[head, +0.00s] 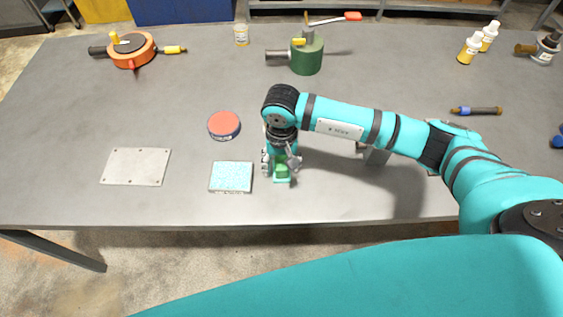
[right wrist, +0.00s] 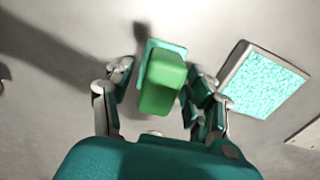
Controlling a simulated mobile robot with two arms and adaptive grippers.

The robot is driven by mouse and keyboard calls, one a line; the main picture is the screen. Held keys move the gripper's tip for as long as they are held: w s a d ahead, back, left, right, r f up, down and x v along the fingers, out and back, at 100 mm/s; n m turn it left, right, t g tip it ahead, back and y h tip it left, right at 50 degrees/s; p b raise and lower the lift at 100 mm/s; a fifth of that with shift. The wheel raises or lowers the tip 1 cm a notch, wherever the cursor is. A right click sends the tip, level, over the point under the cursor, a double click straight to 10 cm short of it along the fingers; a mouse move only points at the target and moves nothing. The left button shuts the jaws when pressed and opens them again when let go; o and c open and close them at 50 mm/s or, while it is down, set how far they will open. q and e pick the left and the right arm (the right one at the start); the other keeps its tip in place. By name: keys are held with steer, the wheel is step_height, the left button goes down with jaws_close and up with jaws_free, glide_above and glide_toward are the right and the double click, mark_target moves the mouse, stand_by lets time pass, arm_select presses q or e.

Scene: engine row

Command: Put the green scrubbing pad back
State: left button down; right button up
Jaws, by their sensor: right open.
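The green scrubbing pad (head: 282,172) has a green block on top and a thin teal base. It appears to rest on the grey table below my right gripper (head: 280,162), which partly hides it in the head view. In the right wrist view the pad (right wrist: 162,84) lies between the two fingers of my right gripper (right wrist: 163,75), which are open with a visible gap on each side. A square, speckled teal surface with a grey rim (head: 231,177) lies left of the pad; it also shows in the right wrist view (right wrist: 262,84). My left gripper is out of view.
A round red-topped tin (head: 224,125) and a thin metal plate (head: 137,167) lie to the left. A green can (head: 307,57), an orange tool (head: 131,51) and bottles (head: 469,49) stand farther back. The table's front edge is close. The table's centre left has free room.

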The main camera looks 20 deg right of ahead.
mark_target(281, 161)
steer(key=shift+r, duration=0.1)
steer(key=shift+r, duration=0.2)
step_height(281, 161, up, 10)
steer(key=b, duration=0.3)
steer(key=shift+r, duration=0.85)
